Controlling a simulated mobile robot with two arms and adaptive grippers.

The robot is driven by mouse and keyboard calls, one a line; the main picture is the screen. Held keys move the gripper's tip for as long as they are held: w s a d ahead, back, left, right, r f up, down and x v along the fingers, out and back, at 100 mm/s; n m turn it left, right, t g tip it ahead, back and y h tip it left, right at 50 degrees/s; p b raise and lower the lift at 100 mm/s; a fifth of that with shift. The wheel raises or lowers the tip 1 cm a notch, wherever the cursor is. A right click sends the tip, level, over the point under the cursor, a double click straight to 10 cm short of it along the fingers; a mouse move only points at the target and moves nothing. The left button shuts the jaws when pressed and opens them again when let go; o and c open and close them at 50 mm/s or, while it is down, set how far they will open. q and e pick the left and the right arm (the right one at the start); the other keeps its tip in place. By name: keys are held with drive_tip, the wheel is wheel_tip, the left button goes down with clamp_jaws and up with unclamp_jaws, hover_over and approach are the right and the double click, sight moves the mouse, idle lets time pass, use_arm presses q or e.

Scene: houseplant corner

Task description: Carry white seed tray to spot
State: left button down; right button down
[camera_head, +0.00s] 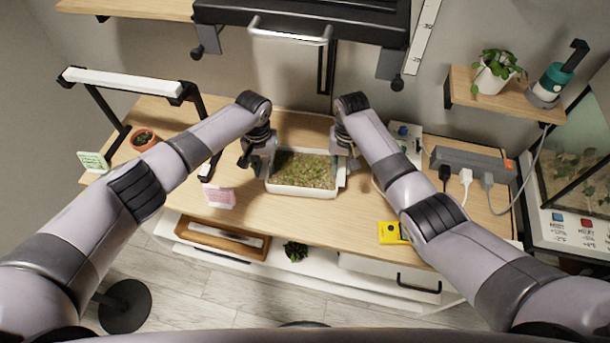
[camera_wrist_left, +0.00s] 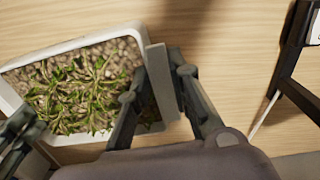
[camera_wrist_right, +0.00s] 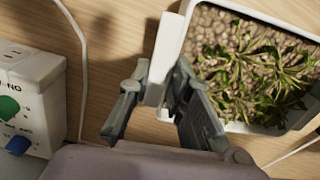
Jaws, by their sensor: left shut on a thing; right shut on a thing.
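The white seed tray (camera_head: 303,191) holds gravel and green seedlings and sits on or just above the wooden table; I cannot tell which. My left gripper (camera_head: 256,164) is at its left end, and the left wrist view shows the fingers (camera_wrist_left: 155,95) shut on the tray's end tab (camera_wrist_left: 163,82). My right gripper (camera_head: 347,160) is at the right end. In the right wrist view its fingers (camera_wrist_right: 158,92) are shut on the tab (camera_wrist_right: 162,58) there. The target spot cannot be made out.
A pink note (camera_head: 219,196) lies left of the tray. A terracotta pot (camera_head: 143,139) and a lamp frame (camera_head: 123,82) stand further left. A yellow object (camera_head: 390,232), a power strip (camera_head: 470,161) and a white control box (camera_wrist_right: 30,95) are to the right. Bare wood lies in front of the tray.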

use_arm(q)
drive_tip(key=shift+a+f, duration=0.25)
drive_tip(key=shift+f, duration=0.2)
use_arm(e)
drive_tip(key=shift+d+f, duration=0.2)
drive_tip(key=shift+f, duration=0.3)
use_arm(q)
drive_tip(key=c, duration=1.8)
unclamp_jaws()
drive_tip(key=shift+r, duration=0.1)
use_arm(e)
drive_tip(key=c, duration=1.8)
unclamp_jaws()
drive_tip(key=shift+r, duration=0.15)
use_arm(q)
drive_tip(key=o, duration=0.3)
drive_tip(key=shift+d, duration=0.15)
use_arm(e)
drive_tip(key=o, duration=0.3)
drive_tip(key=shift+a, duration=0.15)
use_arm(q)
drive_tip(key=shift+o, duration=0.2)
use_arm(e)
drive_tip(key=shift+o, duration=0.2)
use_arm(q)
drive_tip(key=shift+r, duration=0.15)
